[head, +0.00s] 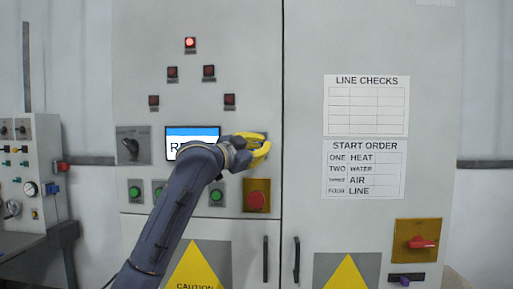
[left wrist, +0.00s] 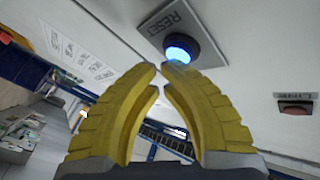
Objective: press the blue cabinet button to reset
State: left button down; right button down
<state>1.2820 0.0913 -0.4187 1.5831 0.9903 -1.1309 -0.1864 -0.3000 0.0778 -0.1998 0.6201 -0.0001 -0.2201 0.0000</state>
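The blue button (left wrist: 181,48) glows on the cabinet face in the left wrist view, beside a grey plate marked RESET (left wrist: 168,20). My left gripper (left wrist: 160,70) has its yellow fingertips drawn together, with nothing held between them. The tips lie just short of the button in that picture; I cannot tell whether they touch it. In the head view my left gripper (head: 262,148) is at the grey cabinet (head: 240,80), right of the screen (head: 192,134), and hides the blue button. My right gripper is in neither view.
A red button (head: 256,200) on a yellow plate is just below my left gripper. Green buttons (head: 216,195) and a dark rotary knob (head: 130,148) are to its left. A red switch (head: 421,243) sits on the right door. Several red lamps (head: 190,42) are above.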

pick_arm(q)
jog(key=shift+w, duration=0.45)
dwell(0.8)
jog(key=shift+s, duration=0.85)
jog(key=shift+s, duration=0.1)
jog(key=shift+s+a, duration=0.2)
jog(key=shift+s, duration=2.2)
